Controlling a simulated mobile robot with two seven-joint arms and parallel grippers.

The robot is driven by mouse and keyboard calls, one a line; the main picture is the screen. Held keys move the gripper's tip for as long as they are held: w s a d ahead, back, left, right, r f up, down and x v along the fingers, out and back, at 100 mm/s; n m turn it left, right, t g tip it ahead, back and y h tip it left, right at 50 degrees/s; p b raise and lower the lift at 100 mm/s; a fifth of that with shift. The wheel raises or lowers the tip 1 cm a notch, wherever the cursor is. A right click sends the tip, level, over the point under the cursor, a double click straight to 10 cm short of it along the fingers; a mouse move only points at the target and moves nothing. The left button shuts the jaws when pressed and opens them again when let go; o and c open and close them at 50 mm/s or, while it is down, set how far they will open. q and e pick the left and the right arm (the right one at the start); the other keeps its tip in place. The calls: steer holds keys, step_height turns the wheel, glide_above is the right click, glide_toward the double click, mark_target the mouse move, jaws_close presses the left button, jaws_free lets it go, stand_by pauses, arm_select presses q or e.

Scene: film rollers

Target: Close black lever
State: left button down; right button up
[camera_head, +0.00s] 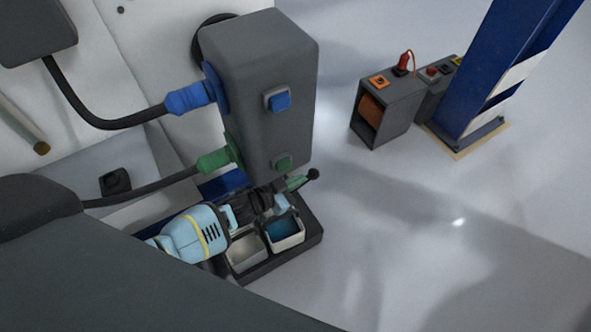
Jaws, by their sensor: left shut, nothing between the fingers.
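A short lever with a green shaft and a black round knob (313,174) sticks out to the right at the lower part of a tall grey box (268,95). My left gripper (281,193) reaches in from the lower left, below the box, with its fingers shut and empty. Its tips are close to the lever's base; I cannot tell whether they touch it. The gripper and wrist hide part of the lever's mount. My right gripper is not in view.
Blue (190,98) and green (214,160) plugs with black cables enter the box's left side. A black tray (312,240) with two small bins stands under my gripper. A grey cabinet (386,110) and blue post (495,70) stand farther right. Floor between is clear.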

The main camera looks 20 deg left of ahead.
arm_select(q)
steer(key=shift+w+d+f+p, duration=0.1)
steer(key=shift+w+d+p, duration=0.1)
steer(key=shift+p, duration=0.1)
steer(key=shift+d+f+g+y, duration=0.1)
steer(key=shift+f+g+y, duration=0.1)
steer(key=shift+g+y, duration=0.2)
steer(key=shift+w+f+p, duration=0.1)
steer(key=shift+f+p, duration=0.05)
steer(key=shift+p, duration=0.2)
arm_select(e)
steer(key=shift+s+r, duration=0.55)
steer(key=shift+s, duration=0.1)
arm_select(q)
steer(key=shift+f, duration=0.1)
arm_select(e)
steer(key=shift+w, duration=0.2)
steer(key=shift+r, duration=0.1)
